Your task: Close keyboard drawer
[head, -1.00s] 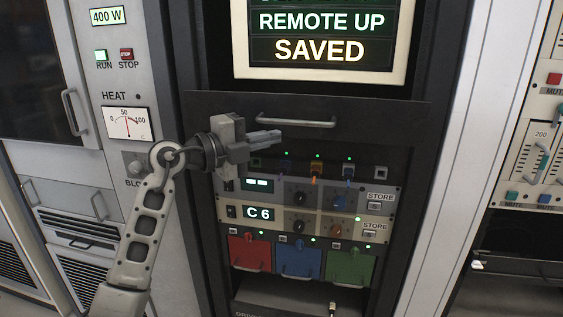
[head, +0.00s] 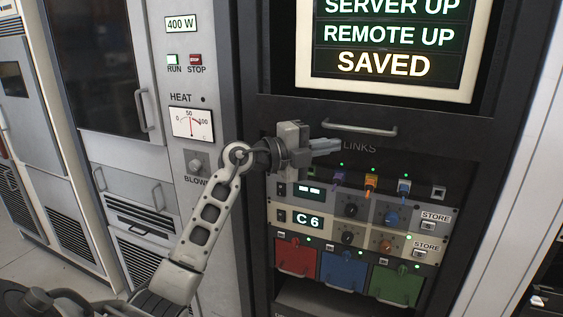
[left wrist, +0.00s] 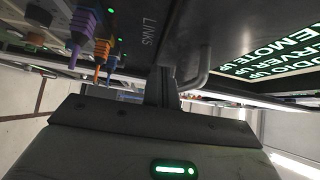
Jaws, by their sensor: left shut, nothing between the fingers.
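The keyboard drawer's dark front (head: 440,128) spans the rack just below the screen. It carries a grey bar handle (head: 360,130). The front appears to sit close to the rack face; I cannot tell whether any small gap is left. My left gripper (head: 338,146) is shut and empty, pointing right just below the handle's left part, in front of the panel. In the left wrist view its shut fingers (left wrist: 161,86) are beside the handle (left wrist: 196,78), close to the dark panel; contact is unclear. My right gripper is not in view.
Below the drawer are the LINKS row with coloured plugs (head: 371,183), a C 6 unit (head: 307,220) with knobs, and red, blue and green modules (head: 342,270). The lit screen (head: 385,50) is above. A cabinet with a heat meter (head: 191,123) stands left.

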